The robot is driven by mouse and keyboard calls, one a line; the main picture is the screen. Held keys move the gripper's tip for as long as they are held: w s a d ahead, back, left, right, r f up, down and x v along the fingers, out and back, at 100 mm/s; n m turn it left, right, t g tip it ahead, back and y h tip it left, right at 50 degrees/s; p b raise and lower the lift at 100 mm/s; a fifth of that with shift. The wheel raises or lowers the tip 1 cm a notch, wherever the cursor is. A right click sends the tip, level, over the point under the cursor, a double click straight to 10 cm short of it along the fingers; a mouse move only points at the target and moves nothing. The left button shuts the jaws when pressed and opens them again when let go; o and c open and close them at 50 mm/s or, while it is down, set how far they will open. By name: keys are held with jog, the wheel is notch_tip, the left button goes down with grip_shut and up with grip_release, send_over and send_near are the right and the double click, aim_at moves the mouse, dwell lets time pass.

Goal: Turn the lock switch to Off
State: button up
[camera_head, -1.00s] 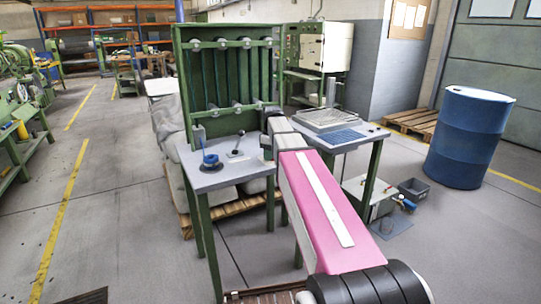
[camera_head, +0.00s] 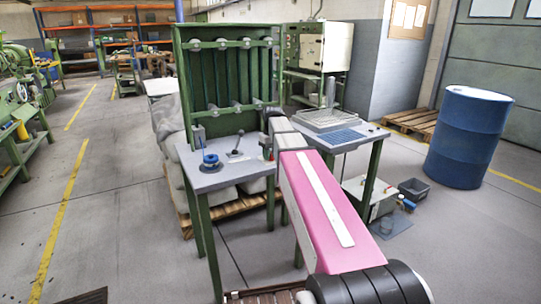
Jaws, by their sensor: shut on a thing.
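My gripper (camera_head: 265,147) is at the right edge of the small grey-topped table (camera_head: 225,178), beyond the end of my pink arm, which hides part of it. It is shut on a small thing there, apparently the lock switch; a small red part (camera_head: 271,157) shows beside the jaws. The switch's setting and marking cannot be read. A lever with a black knob (camera_head: 239,138) stands on the table to the left of my gripper. A blue round part (camera_head: 210,160) sits near the table's left side.
A green rack with rollers (camera_head: 225,75) rises behind the table. A second table (camera_head: 340,134) with a grey and blue panel stands to the right. A blue drum (camera_head: 468,135) and a pallet (camera_head: 410,122) are farther right.

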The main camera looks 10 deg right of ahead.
jog(key=m, duration=0.6)
jog(key=shift+d+m, duration=0.1)
jog(key=shift+m, duration=0.2)
dwell(0.4)
jog(key=o, duration=0.9)
jog(key=shift+o, duration=0.2)
jog(key=shift+r, duration=0.15)
notch_tip(320, 180, up, 10)
jog(key=shift+d+r, duration=0.25)
jog(key=shift+s, duration=0.1)
